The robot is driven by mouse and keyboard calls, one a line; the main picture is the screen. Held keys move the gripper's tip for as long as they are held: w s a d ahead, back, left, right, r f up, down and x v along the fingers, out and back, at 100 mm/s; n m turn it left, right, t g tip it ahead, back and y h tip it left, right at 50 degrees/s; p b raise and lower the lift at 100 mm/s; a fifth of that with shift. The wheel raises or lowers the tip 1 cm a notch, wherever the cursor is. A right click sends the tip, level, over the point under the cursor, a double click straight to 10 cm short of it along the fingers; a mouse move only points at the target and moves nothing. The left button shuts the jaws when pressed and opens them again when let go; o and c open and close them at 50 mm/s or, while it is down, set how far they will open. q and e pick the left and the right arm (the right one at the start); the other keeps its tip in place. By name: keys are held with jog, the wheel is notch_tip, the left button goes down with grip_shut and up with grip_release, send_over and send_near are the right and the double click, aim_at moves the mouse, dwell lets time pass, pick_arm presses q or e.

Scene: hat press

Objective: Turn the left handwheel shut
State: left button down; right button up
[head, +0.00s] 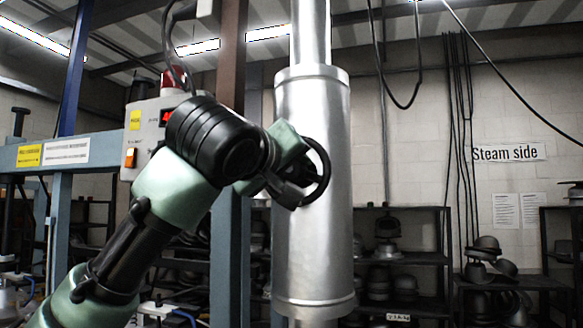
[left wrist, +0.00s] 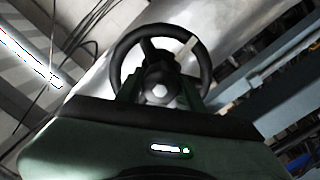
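The black handwheel (head: 326,170) sits on the front of the silver lagged pipe (head: 316,245). Its left part is hidden behind my left gripper (head: 290,184). In the left wrist view the handwheel's rim (left wrist: 204,62) faces me, with a dark hub (left wrist: 160,85) and a pale strip (left wrist: 186,47) at the upper right. The fingers of my left gripper (left wrist: 160,94) stand apart, one on each side of the hub, inside the lower rim. Whether they touch the hub or spokes I cannot tell. My right gripper is not in view.
A control box (head: 145,132) with a red lamp hangs behind my left arm. A blue-grey beam (head: 85,150) runs at the left. Dark shelves with hat blocks (head: 400,258) stand behind the pipe. A "Steam side" sign (head: 508,153) is on the wall.

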pick_arm(q)
jog(key=shift+d+m, duration=0.15)
jog(key=shift+m, duration=1.35)
jog(key=m, duration=0.6)
jog(key=shift+f, duration=0.1)
jog(key=m, duration=0.4)
jog(key=shift+d+m, duration=0.1)
jog(key=shift+m, duration=0.3)
jog(key=m, duration=0.5)
jog(key=shift+f, duration=0.1)
jog(key=m, duration=0.4)
jog(key=shift+m+y, duration=0.3)
jog(key=shift+m, duration=0.1)
jog(key=m, duration=1)
jog(key=shift+m, duration=1.8)
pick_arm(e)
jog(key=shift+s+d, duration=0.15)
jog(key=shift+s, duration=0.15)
pick_arm(q)
jog(key=shift+s+a+r, duration=0.1)
jog(key=shift+a+r, duration=0.1)
jog(key=shift+r, duration=0.05)
